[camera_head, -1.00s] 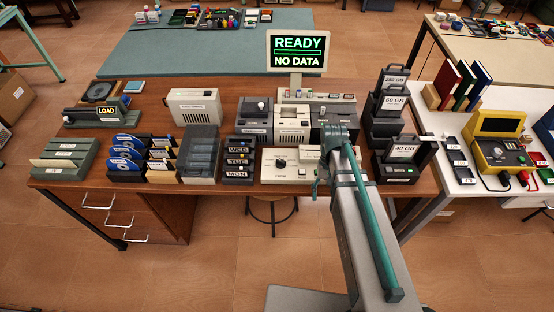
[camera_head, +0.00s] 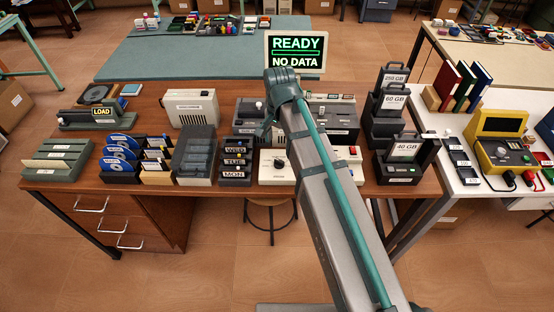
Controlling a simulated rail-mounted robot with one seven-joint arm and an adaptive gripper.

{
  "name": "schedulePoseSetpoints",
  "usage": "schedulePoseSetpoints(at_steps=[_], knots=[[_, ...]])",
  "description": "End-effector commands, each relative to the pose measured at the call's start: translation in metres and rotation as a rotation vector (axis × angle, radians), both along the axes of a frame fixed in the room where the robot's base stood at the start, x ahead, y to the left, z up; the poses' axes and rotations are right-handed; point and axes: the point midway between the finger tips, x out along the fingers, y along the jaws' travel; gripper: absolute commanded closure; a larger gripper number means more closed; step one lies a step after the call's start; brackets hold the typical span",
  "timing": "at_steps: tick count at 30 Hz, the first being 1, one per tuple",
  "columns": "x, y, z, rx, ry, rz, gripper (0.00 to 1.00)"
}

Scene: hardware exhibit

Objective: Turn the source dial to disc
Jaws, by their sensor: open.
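A cream control box (camera_head: 313,181) sits at the front of the wooden desk. A round black dial (camera_head: 279,164) is on its left part; I take it for the source dial. Its labels and pointer setting are too small to read. My gripper (camera_head: 265,131) is small and partly hidden by my arm. It is open, appears empty, and hangs above and slightly left of the dial, apart from it. My arm covers the middle of the box. A monitor (camera_head: 295,52) behind reads READY, NO DATA.
A dark tray stack labelled WED, TUE, MON (camera_head: 236,176) stands left of the box. Dark drive units, one labelled 40 GB (camera_head: 403,150), stand to the right. Blue discs in racks (camera_head: 118,160) and a LOAD unit (camera_head: 97,119) are at left. Drive units crowd behind the box.

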Motion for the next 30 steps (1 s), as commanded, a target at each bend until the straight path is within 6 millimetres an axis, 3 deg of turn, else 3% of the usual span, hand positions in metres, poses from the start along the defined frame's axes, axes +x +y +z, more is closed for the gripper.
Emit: schedulePoseSetpoints(at_steps=[18,30], knots=[[-0.001,0.0,-0.082,-0.001,0.003,0.002,0.38],[-0.001,0.0,-0.095,0.0,0.001,0.002,0.38]])
